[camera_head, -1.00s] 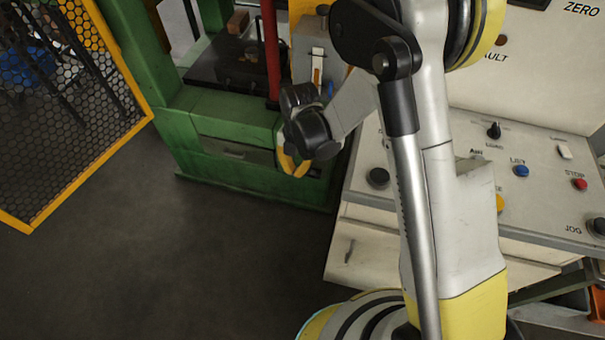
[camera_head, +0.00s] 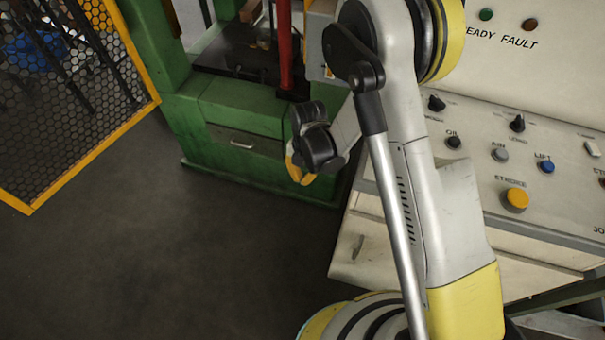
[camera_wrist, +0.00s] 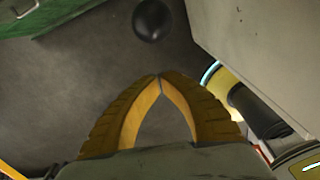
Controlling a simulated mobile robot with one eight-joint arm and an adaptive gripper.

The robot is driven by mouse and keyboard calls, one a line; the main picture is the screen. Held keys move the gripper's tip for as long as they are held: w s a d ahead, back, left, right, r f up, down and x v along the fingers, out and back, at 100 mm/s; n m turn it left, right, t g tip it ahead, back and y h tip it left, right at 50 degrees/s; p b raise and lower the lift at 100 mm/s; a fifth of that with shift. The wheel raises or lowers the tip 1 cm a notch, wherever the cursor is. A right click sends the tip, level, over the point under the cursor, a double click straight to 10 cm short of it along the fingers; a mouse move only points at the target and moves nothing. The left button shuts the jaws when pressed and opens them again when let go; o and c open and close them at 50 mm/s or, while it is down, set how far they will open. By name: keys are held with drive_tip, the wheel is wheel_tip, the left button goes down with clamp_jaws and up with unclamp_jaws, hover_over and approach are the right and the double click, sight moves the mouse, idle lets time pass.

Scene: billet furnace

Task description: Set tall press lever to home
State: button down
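A red upright bar (camera_head: 284,45) stands in front of the green press (camera_head: 240,115). Its foot meets a dark base, and its top is outside the head view. I cannot tell for sure whether it is the tall press lever. A black ball knob (camera_wrist: 152,20) shows at the top of the wrist view, ahead of the fingertips; what it sits on is hidden. My gripper (camera_head: 298,172), with yellow fingers, hangs in front of the press, below the red bar and apart from it. In the wrist view my gripper (camera_wrist: 160,77) has its fingertips together, with nothing visible between them.
A pale control console (camera_head: 480,165) with knobs, a yellow STROKE button (camera_head: 516,198) and a blue LIFT button (camera_head: 546,167) stands at right, close to my arm. A yellow-framed mesh guard (camera_head: 75,90) is at left. The floor (camera_head: 160,260) between them is clear.

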drive_tip(key=w+d, duration=0.1)
drive_tip(key=w+r, duration=0.1)
drive_tip(key=shift+w+d+r+b, duration=0.2)
drive_tip(key=shift+w+d+b, duration=0.15)
drive_tip(key=shift+w, duration=0.05)
drive_tip(key=w+r, duration=0.1)
drive_tip(key=w+d+r+p, duration=0.1)
drive_tip(key=w, duration=0.1)
drive_tip(key=shift+r, duration=0.15)
